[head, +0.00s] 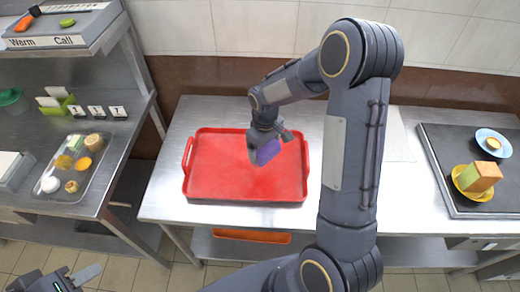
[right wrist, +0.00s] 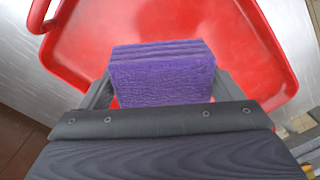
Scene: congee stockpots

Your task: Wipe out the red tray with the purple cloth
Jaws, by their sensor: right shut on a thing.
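The red tray (head: 215,180) lies on the steel table in the middle of the head view. It has raised rims and a handle at each side. My right gripper (head: 264,152) is over the right half of the tray, shut on the folded purple cloth (head: 268,151). In the right wrist view the cloth (right wrist: 162,75) sits between the fingers as a thick folded block, with the tray floor (right wrist: 160,25) behind it. I cannot tell whether the cloth touches the tray floor. My left gripper (head: 72,282) is at the bottom left corner, partly cut off, away from the tray.
A metal tray of food (head: 72,168) and small cards stand on the left counter. A dark mat (head: 450,165) at the right bears a blue plate (head: 492,142) and a yellow plate (head: 461,182) with a block. Bare steel tabletop (head: 165,205) surrounds the red tray.

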